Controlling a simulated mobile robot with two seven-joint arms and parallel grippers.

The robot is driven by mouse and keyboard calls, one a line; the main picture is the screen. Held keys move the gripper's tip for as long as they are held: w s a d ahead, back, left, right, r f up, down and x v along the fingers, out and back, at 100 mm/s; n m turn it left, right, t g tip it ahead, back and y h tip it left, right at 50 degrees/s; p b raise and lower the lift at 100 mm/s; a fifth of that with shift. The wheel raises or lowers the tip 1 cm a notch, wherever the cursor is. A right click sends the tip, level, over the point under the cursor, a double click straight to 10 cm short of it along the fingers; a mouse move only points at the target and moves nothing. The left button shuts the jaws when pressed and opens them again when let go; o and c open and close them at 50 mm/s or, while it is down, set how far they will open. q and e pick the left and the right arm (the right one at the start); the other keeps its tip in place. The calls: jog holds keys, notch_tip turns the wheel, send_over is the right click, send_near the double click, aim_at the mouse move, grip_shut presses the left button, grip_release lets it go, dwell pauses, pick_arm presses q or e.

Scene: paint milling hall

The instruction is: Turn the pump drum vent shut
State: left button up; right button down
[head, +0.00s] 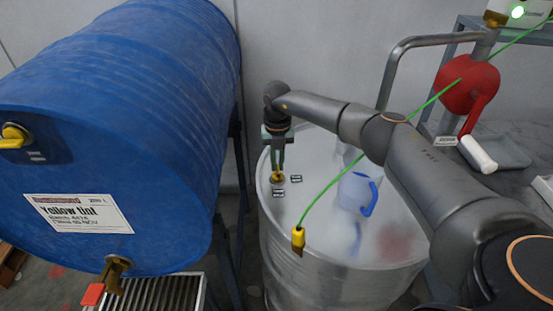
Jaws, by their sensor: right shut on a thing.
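My right gripper (278,158) points down over the top of the grey steel drum (309,238), near the lid's back left edge. It is shut on a small brass vent (278,178) that stands up from the lid. Small dark and white labels (279,193) lie beside the vent. The fingers partly cover the vent, and I cannot tell how far it is turned. My left gripper is not in view.
A translucent blue-handled jug (354,191) stands on the steel drum. A green cable with a yellow clip (298,238) crosses the lid. A red part (467,84) is at right.

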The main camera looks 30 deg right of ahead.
jog(key=shift+d+r+m, duration=0.1)
jog(key=shift+m, duration=0.4)
jog(key=c, duration=0.9)
grip_release()
jog(key=shift+c, duration=0.2)
notch_tip(320, 180, up, 12)
jog(key=shift+r+b, duration=0.2)
jog(key=shift+b, duration=0.25)
